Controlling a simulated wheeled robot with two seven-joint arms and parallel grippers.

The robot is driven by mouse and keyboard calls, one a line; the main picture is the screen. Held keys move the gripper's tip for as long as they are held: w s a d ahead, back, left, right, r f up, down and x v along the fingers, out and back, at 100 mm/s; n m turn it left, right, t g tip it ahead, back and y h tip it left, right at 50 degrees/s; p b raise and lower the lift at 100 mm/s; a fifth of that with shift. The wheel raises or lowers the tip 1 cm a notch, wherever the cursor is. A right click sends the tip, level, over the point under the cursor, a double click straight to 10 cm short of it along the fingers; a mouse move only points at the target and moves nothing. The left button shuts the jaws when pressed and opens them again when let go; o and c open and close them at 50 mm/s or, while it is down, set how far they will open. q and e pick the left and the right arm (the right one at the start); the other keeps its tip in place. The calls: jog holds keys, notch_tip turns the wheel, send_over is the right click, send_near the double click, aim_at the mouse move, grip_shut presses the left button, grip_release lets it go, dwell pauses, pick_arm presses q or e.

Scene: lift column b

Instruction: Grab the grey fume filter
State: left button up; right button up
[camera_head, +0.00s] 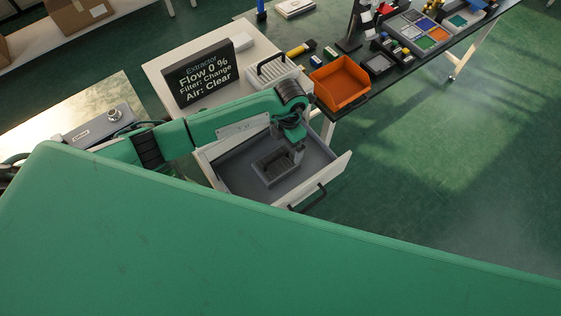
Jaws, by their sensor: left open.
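A dark grey block with a ribbed top (277,168), which looks like the grey fume filter, lies inside the open drawer (240,178) of the white cabinet. My left arm comes in from the left over the drawer. My left gripper (297,156) points down at the block's right end and is open. It is small here, so I cannot tell whether its fingers are around the block or only above it. My right gripper is not in view.
A black display (203,78) reading "Filter: Change" stands on the cabinet top beside a white box with a dark handle (271,72). An orange bin (341,84) sits on the dark bench to the right. The drawer front (322,184) has a black handle. Open floor lies right.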

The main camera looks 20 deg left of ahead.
pick_arm(q)
jog(key=shift+w+a+y, duration=0.2)
jog(key=shift+a+y, duration=0.1)
jog(key=shift+a, duration=0.2)
jog(key=shift+a+f, duration=0.1)
jog(key=shift+f, duration=0.2)
jog(key=b, duration=0.5)
send_over(277, 163)
jog(key=f, duration=0.4)
jog(key=w+d+f, duration=0.1)
jog(key=f, duration=0.2)
jog(key=shift+s+a+f+b, duration=0.2)
jog(key=shift+f+b, duration=0.3)
jog(key=shift+f, duration=0.5)
jog(key=shift+s+a+f+b, duration=0.2)
jog(key=shift+f+b, duration=0.35)
jog(key=shift+f, duration=0.45)
jog(key=shift+s+a+f+b, duration=0.2)
jog(key=shift+f+b, duration=0.3)
jog(key=shift+f, duration=0.5)
jog(key=shift+w, duration=0.1)
jog(key=shift+r, duration=0.1)
jog(key=c, duration=0.9)
